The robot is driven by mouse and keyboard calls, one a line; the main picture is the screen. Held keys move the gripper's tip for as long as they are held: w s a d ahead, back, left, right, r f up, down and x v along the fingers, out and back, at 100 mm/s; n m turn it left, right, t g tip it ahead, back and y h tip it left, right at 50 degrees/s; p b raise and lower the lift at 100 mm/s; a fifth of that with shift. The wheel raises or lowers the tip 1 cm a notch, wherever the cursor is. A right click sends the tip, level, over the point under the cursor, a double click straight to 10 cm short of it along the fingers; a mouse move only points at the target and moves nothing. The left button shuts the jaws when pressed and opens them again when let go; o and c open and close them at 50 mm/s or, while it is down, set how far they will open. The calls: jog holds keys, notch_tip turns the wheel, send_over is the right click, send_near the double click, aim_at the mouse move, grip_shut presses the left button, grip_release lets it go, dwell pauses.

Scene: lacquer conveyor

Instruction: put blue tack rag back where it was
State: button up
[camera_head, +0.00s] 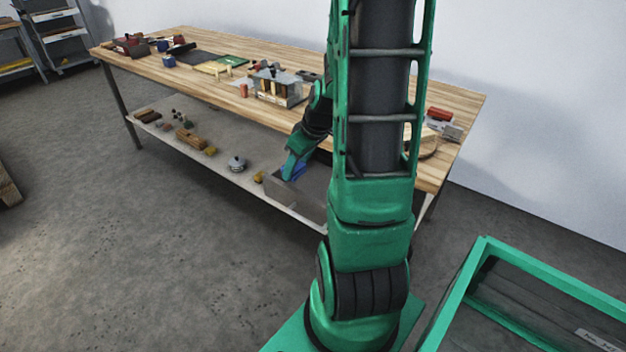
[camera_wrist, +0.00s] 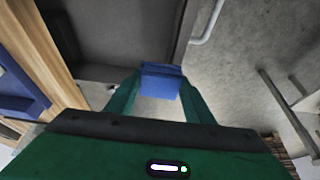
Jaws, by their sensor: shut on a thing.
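The blue tack rag (camera_wrist: 160,80) is between the two fingers of my gripper (camera_wrist: 158,95) in the wrist view, a folded blue block. My gripper (camera_head: 291,172) is shut on it. In the head view a bit of the blue rag (camera_head: 292,170) shows at the fingertips, over a grey open box (camera_head: 297,190) at the right end of the lower shelf. I cannot tell whether the rag touches the box. My arm hides part of the box and the bench behind it.
The wooden workbench (camera_head: 300,118) holds tools, blocks and a metal rack (camera_head: 279,88). A green-framed bin (camera_head: 530,300) stands at the lower right. The floor in front is clear.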

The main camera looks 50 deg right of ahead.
send_over(313, 181)
jog(key=s, duration=0.2)
jog(key=f, duration=0.6)
jog(key=shift+w, duration=0.2)
jog(key=shift+f, duration=2.05)
jog(key=shift+f, duration=0.1)
jog(key=o, duration=0.9)
jog(key=v, duration=1.1)
jog(key=s+a+r+m+g, duration=0.1)
jog(key=s+a+r+m, duration=0.1)
jog(key=s+a, duration=0.3)
jog(key=s+a+r+m+g, duration=0.2)
jog(key=s+a+r, duration=0.3)
jog(key=a, duration=0.4)
jog(key=s+a+r+m+g, duration=0.1)
jog(key=s+a+r+m, duration=0.2)
jog(key=a, duration=0.5)
jog(key=shift+s+a+r+g, duration=0.1)
jog(key=shift+s+r, duration=0.15)
jog(key=shift+s, duration=0.2)
jog(key=shift+s+d+r+g, duration=0.1)
jog(key=shift+s+r, duration=0.15)
jog(key=shift+s, duration=0.2)
jog(key=shift+s+a+r+g, duration=0.1)
jog(key=shift+s+r, duration=0.15)
jog(key=shift+s, duration=0.2)
